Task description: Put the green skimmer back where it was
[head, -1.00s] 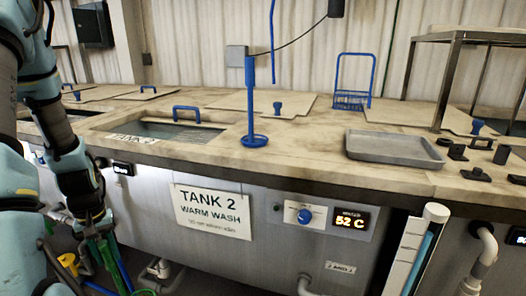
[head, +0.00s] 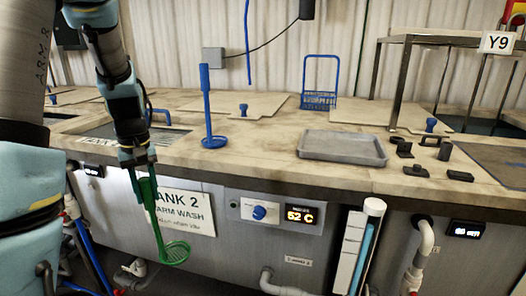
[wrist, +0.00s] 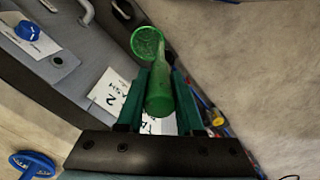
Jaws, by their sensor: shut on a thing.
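The green skimmer (head: 174,250) hangs from my gripper (head: 140,165) in the head view, its round slotted head low in front of the tank's steel face. My gripper is shut on the upper part of its handle. In the wrist view the skimmer (wrist: 159,90) lies between the two fingers, its head pointing away from my gripper (wrist: 160,100). The skimmer hangs in front of the TANK 2 sign (head: 185,212) and partly covers it. I cannot tell from these frames where the skimmer was before.
A grey tray (head: 342,147), a blue wire basket (head: 319,98) and several small dark blocks (head: 415,170) are further right. The open tank 2 (head: 130,132) is behind my gripper. Pipes run below the counter.

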